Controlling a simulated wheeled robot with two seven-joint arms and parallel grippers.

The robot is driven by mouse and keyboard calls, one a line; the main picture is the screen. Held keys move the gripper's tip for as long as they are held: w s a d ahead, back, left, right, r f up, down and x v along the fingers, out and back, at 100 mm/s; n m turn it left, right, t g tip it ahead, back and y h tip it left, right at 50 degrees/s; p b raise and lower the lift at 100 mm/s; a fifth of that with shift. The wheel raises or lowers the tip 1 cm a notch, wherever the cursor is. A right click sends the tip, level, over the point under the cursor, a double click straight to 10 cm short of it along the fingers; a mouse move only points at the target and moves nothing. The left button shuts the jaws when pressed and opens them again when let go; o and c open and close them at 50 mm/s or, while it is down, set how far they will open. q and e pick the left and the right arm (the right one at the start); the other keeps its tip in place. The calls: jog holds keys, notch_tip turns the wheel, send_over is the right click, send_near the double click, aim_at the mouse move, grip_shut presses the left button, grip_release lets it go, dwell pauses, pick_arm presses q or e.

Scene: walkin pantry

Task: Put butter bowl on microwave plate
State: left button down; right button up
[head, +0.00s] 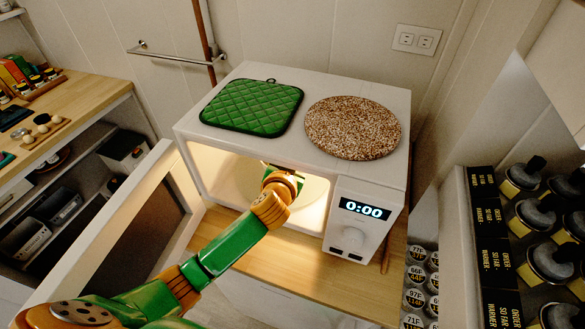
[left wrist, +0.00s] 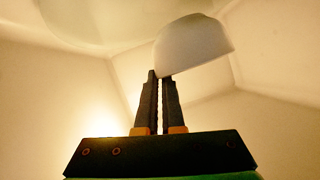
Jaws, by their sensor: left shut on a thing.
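The white microwave (head: 372,185) stands open and lit inside. My left arm reaches through its doorway, with the left gripper (head: 280,172) inside the cavity. In the left wrist view the left gripper (left wrist: 162,80) is shut on the edge of the white butter bowl (left wrist: 195,45). The bowl looks tilted at the fingertips; any butter in it is hidden. The pale round microwave plate (head: 315,190) shows partly behind the wrist, and its curved edge appears in the left wrist view (left wrist: 110,18). I cannot tell whether bowl and plate touch. My right gripper is not in view.
The open microwave door (head: 120,225) is left of my arm. A green quilted pad (head: 252,106) and a speckled round mat (head: 352,127) lie on top of the microwave. A rack with dark-handled jars (head: 525,175) stands at the right, and a wooden counter (head: 75,100) at the left.

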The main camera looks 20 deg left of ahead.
pick_arm(q)
jog(key=f, duration=0.3)
jog(key=shift+s+d+f, duration=0.15)
jog(key=shift+s+f, duration=0.05)
jog(key=c, duration=1)
grip_release()
jog(key=p+v, duration=0.1)
jog(key=v, duration=1.1)
